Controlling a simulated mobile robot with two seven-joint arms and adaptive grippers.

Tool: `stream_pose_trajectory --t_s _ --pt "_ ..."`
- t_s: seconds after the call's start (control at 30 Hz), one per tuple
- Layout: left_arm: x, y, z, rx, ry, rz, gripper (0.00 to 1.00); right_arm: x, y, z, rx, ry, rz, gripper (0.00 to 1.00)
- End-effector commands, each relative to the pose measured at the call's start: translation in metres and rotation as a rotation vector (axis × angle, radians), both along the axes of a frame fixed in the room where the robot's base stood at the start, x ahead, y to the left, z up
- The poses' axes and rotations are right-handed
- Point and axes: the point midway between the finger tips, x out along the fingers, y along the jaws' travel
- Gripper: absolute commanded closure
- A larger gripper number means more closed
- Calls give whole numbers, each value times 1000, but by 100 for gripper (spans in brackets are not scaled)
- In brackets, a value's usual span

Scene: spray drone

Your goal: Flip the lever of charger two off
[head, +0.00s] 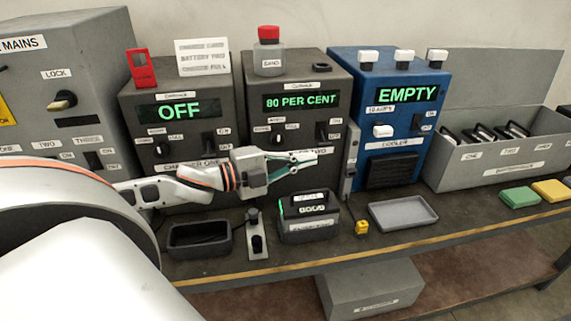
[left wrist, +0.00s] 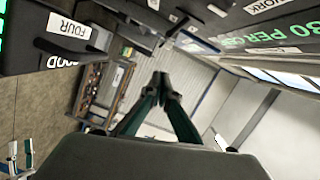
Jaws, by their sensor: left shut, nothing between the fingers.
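Charger two (head: 292,95) is the dark grey box in the middle of the bench in the head view, its green display reading "80 PER CENT". A small dark lever (head: 322,131) is on its front at the right, below the display; its exact position is hard to tell. My left gripper (head: 314,158) is in front of the lower part of this box, below the lever, fingers pointing right. It is shut and empty, and partly covers the lower label. Its closed fingertips (left wrist: 160,80) also show in the left wrist view, with part of the display at upper right. My right gripper is not in view.
Charger one (head: 178,108), reading "OFF", stands left; a blue cooler box (head: 400,70), reading "EMPTY", stands right. A battery block (head: 308,222), a black tray (head: 200,248), a small upright fixture (head: 256,240) and a grey tray (head: 402,225) occupy the front of the bench.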

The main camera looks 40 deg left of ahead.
Motion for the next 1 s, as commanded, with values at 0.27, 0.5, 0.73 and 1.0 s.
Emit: stream_pose_trajectory --t_s 0.27,0.5,0.73,1.0 --pt "-22 11 0 1 3 0 100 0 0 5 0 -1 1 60" --pt "-38 19 1 -1 2 1 100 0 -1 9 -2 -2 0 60" --pt "-44 23 2 1 1 1 100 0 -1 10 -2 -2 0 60" --pt "-45 23 2 1 0 0 100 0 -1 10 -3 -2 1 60"
